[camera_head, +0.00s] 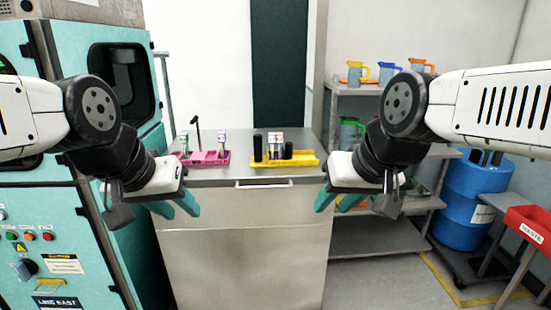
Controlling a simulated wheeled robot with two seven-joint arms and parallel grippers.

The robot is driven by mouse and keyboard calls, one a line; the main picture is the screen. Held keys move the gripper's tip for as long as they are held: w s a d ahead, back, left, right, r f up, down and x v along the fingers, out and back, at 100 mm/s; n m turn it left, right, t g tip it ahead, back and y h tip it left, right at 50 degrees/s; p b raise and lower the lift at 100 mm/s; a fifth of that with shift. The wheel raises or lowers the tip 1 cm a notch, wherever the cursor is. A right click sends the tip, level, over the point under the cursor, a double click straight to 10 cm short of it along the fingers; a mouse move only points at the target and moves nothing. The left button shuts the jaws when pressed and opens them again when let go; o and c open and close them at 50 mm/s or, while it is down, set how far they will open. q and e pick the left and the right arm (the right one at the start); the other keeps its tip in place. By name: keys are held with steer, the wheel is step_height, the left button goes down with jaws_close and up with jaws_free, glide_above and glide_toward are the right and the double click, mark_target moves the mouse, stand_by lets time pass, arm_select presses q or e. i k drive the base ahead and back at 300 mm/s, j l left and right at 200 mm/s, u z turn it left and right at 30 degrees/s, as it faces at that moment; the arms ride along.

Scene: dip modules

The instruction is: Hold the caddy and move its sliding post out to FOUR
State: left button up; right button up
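Two low caddies stand on the steel cabinet top. The yellow caddy (304,161) is at the right, with a black upright post (257,148), a white and red labelled block (276,144) and a shorter black post (288,150). The magenta caddy (211,158) is at the left, with small upright items and a thin black-topped stick (196,129). I cannot tell which post slides, and no FOUR mark is readable. My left gripper (175,206) is open and empty, in front of and below the magenta caddy. My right gripper (337,200) is open and empty, right of and below the yellow caddy.
The steel cabinet (240,235) has a handle (264,184) at its front edge. A teal machine (140,235) stands close on the left. A shelf with jugs (357,72), a blue drum (472,200) and a red waste bin (530,232) are on the right.

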mark_target(288, 154)
steer(key=i+l, duration=0.15)
steer(key=i, duration=0.4)
steer(key=i+l, duration=0.15)
steer(key=i, duration=0.35)
